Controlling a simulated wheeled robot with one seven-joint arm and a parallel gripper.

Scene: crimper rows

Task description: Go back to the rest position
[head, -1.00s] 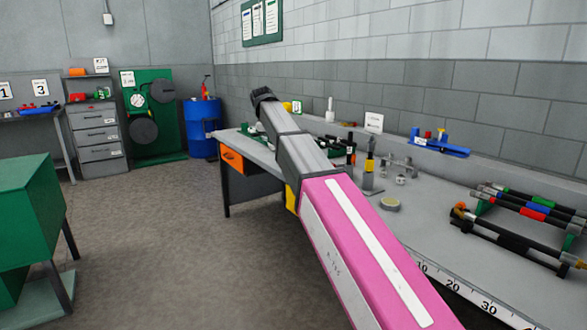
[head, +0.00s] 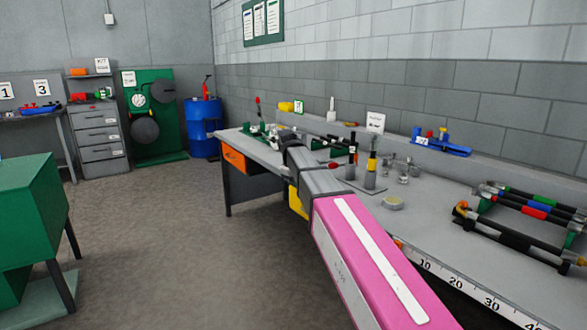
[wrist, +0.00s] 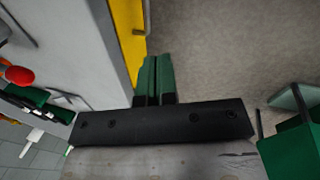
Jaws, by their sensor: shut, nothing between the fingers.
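My gripper (wrist: 156,80) shows in the wrist view with its two green fingers side by side, shut and empty. It hangs over open floor, just beside the front of the workbench. In the head view my pink and grey arm stretches from the lower right toward the bench, and the fingers are hidden behind its far end. The bench (head: 440,240) runs along the right wall. A yellow drawer front (wrist: 127,35) lies close to the fingers' left in the wrist view. An orange drawer front (head: 233,159) is farther along.
A green cabinet (head: 30,215) stands at left, a blue barrel (head: 202,125) at the back. The floor (head: 150,240) between is clear.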

